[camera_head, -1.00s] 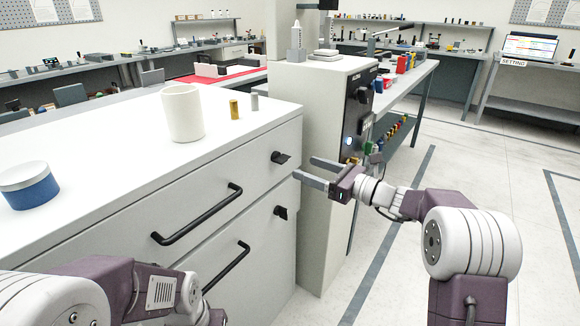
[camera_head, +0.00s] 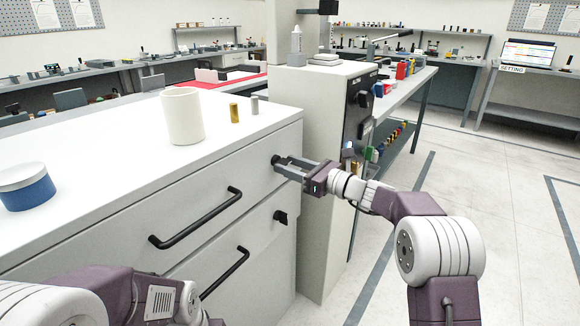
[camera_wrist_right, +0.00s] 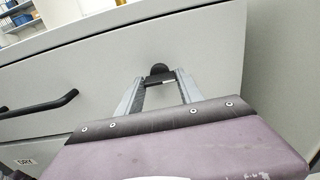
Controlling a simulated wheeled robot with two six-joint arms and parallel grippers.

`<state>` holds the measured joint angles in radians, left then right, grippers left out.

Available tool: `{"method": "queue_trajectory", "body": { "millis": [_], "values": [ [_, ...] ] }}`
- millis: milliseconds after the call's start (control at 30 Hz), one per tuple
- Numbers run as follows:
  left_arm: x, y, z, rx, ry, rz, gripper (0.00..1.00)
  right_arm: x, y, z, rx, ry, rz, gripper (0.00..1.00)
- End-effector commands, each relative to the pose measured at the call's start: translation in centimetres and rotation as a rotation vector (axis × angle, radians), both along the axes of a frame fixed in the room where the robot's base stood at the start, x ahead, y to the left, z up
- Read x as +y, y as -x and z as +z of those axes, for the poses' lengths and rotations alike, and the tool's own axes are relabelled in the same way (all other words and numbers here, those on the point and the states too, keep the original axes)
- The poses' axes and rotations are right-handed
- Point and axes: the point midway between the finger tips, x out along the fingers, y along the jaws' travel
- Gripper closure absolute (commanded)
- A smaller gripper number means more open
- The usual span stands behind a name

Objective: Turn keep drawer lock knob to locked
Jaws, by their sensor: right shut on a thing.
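A black lock knob (camera_head: 276,159) sits near the right end of the upper drawer front (camera_head: 215,185). My right gripper (camera_head: 282,167) is at this knob, its fingers closed on it and partly hiding it. In the right wrist view the knob (camera_wrist_right: 159,73) shows a round black top and a bar between the tips of the two grey fingers (camera_wrist_right: 160,83). Whether the knob points to locked cannot be told. My left arm shows at the lower left; its gripper is out of view.
A second black knob (camera_head: 280,216) is on the lower drawer. Black bar handles (camera_head: 197,220) stick out from both drawers. A white cup (camera_head: 183,116), a brass cylinder (camera_head: 234,113) and a blue tin (camera_head: 26,186) stand on the top. A grey machine cabinet (camera_head: 322,200) stands close on the right.

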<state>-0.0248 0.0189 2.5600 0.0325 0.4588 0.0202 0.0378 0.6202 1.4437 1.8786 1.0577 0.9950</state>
Motion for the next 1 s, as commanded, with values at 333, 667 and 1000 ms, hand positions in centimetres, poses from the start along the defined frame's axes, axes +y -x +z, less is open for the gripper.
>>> {"method": "queue_trajectory", "body": {
  "millis": [333,667,1000],
  "values": [
    [0.0,0.0,-1.7,0.000,0.000,0.000,0.64,0.0,0.0,-0.3,-0.096,0.069,0.001,0.97],
    [0.0,0.0,-5.0,0.000,0.000,0.000,0.64,0.0,0.0,-0.5,-0.332,0.239,0.000,0.97],
    [0.0,0.0,-8.4,0.000,0.000,0.000,0.64,0.0,0.0,-0.5,-0.593,0.431,0.000,0.97]
  ]
}}
